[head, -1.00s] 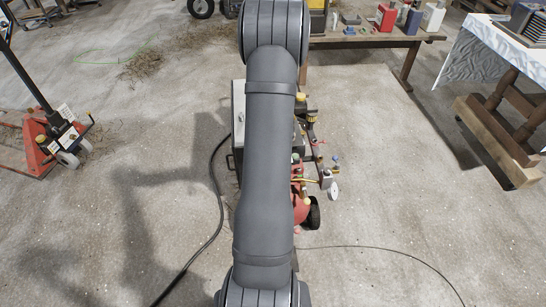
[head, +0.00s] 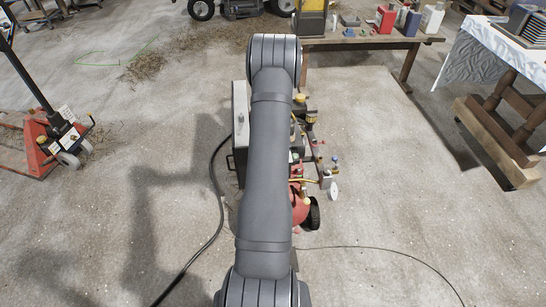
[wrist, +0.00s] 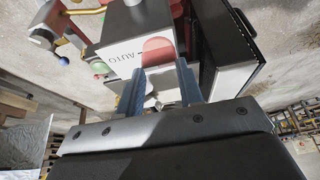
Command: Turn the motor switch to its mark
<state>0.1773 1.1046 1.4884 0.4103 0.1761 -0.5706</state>
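The motor switch (wrist: 158,49) shows in the wrist view as a red rounded knob on the pale front of a grey box (wrist: 119,26). The word AUTO and a short dark dash (wrist: 138,52) are printed left of the knob. My gripper (wrist: 160,68) is open, its two blue-grey fingers apart and pointing at the knob. The fingertips are close to its lower edge; I cannot tell whether they touch it. In the head view my arm hides the switch and my gripper.
In the head view the red compressor (head: 298,192) with brass fittings and a gauge (head: 333,191) stands behind my arm. A black cable (head: 217,190) runs along the floor. A pallet jack (head: 60,135) is left, a workbench (head: 350,42) behind.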

